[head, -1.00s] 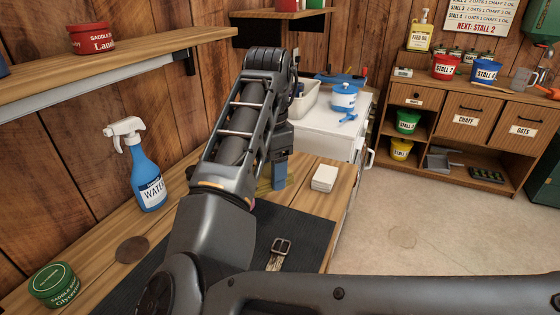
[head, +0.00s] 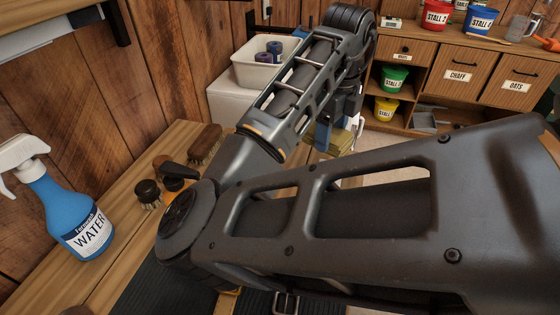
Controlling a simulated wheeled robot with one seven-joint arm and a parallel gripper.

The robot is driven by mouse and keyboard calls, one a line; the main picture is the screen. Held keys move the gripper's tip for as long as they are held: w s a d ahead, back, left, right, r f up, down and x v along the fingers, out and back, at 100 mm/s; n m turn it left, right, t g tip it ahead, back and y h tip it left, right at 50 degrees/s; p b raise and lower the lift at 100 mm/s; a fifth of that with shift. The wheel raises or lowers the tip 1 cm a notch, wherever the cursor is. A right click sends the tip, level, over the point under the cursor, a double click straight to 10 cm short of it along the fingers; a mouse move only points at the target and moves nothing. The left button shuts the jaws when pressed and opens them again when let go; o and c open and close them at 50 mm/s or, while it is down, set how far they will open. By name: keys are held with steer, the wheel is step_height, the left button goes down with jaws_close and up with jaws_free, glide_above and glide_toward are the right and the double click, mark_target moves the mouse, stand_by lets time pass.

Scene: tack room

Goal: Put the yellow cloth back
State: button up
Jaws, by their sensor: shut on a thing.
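My gripper (head: 345,128) is at the far end of my arm, beyond the wooden bench's far part, and is mostly hidden behind the arm links. Whether the cloth touches anything below is hidden.
The bench (head: 185,135) holds a blue spray bottle (head: 75,225), a long brush (head: 205,143), smaller brushes and a dark mat (head: 165,292). A white bin (head: 250,75) with wrapped rolls stands behind. A cabinet (head: 455,75) with buckets is at the back right.

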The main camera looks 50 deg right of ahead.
steer(key=w+a+f, duration=0.1)
steer(key=w+f, duration=0.1)
steer(key=w+a+f, duration=0.1)
steer(key=w+a, duration=0.1)
steer(key=w, duration=0.1)
steer(key=w+a+f+p, duration=0.1)
steer(key=w+a+f, duration=0.1)
steer(key=w, duration=0.1)
steer(key=shift+f, duration=2.35)
steer(key=shift+f, duration=0.1)
steer(key=shift+f, duration=0.1)
steer(key=o, duration=1)
steer(key=shift+o, duration=0.2)
